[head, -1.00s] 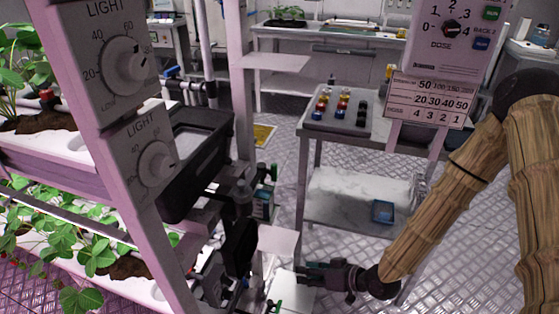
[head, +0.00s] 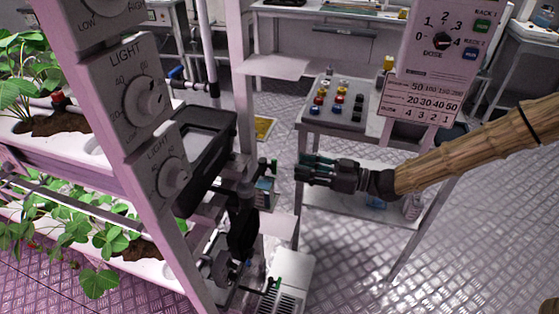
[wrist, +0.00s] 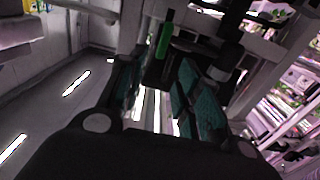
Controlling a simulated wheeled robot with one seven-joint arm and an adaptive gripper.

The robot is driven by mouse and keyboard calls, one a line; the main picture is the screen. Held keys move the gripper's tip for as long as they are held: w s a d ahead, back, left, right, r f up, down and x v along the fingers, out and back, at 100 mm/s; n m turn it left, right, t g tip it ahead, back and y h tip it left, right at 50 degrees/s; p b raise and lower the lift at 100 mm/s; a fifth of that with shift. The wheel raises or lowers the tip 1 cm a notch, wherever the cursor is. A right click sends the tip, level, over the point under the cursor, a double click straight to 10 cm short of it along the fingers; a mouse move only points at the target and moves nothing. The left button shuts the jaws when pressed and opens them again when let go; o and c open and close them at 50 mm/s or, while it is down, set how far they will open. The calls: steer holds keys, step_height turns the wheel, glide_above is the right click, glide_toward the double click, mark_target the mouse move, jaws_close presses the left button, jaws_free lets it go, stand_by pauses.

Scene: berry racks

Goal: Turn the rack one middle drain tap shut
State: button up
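A drain tap with a green handle (head: 274,169) sits at mid height on the rack's end, beside black pipework. In the wrist view a green handle (wrist: 164,38) stands nearly upright ahead of the fingers. My gripper (head: 303,168) is just right of the mid-height tap in the head view, pointing left, with a small gap between them. In the wrist view my gripper (wrist: 160,95) has its two teal-padded fingers apart, with nothing between them.
A black tank (head: 205,150) and light dials (head: 145,97) are on the rack at left. A white shelf plate (head: 272,67) juts out above. A trolley with coloured knobs (head: 338,104) stands behind my gripper. A white vented box (head: 290,280) is below.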

mark_target(274, 167)
steer(key=x, duration=0.7)
steer(key=shift+a+p, duration=0.3)
steer(key=shift+w, duration=0.1)
jaws_close()
